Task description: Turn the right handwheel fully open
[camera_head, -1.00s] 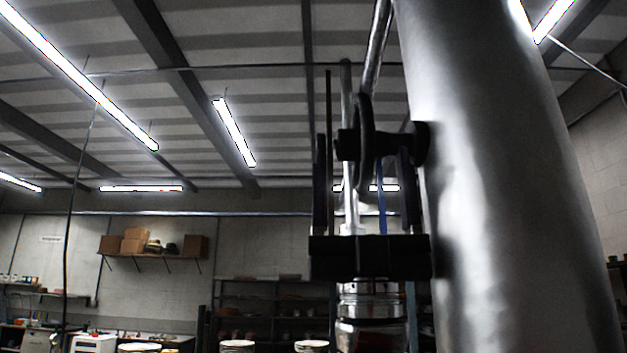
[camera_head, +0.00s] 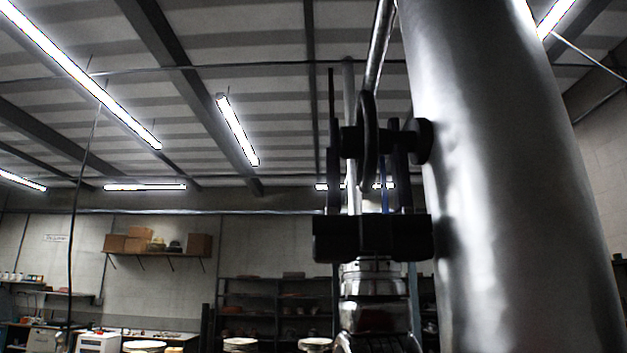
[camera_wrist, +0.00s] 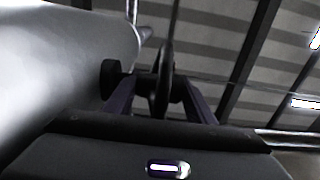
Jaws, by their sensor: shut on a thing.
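The right handwheel (camera_head: 369,112) is a thin dark wheel seen nearly edge-on, on a short dark stem at the left side of a large grey metal cylinder. My gripper (camera_head: 366,150) comes up from below, its dark fingers on either side of the wheel's hub. It is shut on the handwheel. In the wrist view, the handwheel (camera_wrist: 162,70) stands upright between the two fingers of my gripper (camera_wrist: 158,92). The exact contact points are dark and hard to make out.
The grey cylinder (camera_head: 510,200) stands close to the right of my gripper. A thin metal rod (camera_head: 379,45) rises above the wheel. A wall shelf with boxes (camera_head: 155,245) and dark shelving (camera_head: 270,300) are far behind. The space left of my gripper is open.

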